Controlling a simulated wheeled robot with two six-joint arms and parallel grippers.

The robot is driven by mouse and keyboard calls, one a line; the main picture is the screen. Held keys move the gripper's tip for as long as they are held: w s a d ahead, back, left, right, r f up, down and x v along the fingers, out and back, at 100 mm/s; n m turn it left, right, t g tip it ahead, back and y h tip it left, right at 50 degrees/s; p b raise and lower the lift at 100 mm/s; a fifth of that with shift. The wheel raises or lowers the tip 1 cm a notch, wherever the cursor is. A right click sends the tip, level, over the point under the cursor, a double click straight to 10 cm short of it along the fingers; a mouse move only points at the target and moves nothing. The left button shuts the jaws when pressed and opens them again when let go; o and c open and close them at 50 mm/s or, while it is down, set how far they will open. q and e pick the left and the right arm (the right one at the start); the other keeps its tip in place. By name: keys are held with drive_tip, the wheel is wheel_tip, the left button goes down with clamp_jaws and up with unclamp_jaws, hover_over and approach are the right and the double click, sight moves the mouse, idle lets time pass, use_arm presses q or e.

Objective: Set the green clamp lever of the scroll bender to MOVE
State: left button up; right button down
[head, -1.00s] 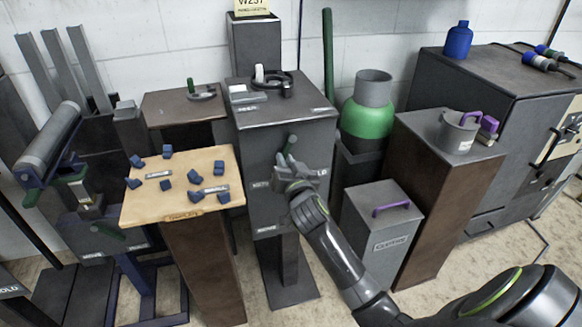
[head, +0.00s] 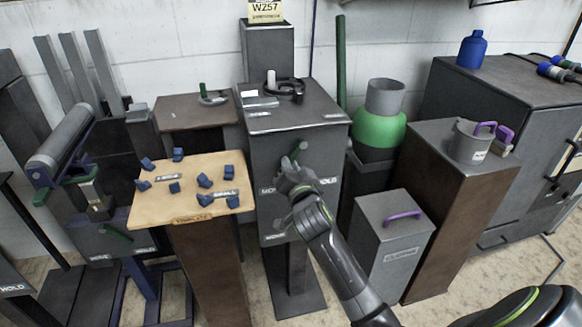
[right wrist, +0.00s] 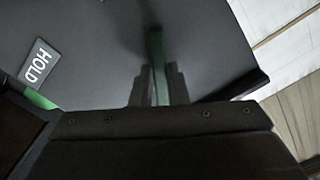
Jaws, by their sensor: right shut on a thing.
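The scroll bender is the dark grey pedestal (head: 290,120) in the middle of the head view, with a dark curled part on its top. On its front face is the green clamp lever (head: 300,149), between a label at left that seems to read MOVE (head: 267,190) and a HOLD label (head: 328,181) at right. My right gripper (head: 291,168) is at the lever, partly hiding it. In the right wrist view the lever (right wrist: 156,48) runs between the two fingers (right wrist: 160,85), which are shut on it. The HOLD label (right wrist: 40,63) lies apart from them. My left gripper is not in view.
A wooden-topped table (head: 150,212) with several blue blocks stands at left. A grey box with a purple handle (head: 395,240) and a brown pedestal (head: 465,190) stand at right. A roller stand (head: 65,140) with its own green lever is far left.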

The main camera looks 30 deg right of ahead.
drive_tip(key=c, duration=1.4)
unclamp_jaws()
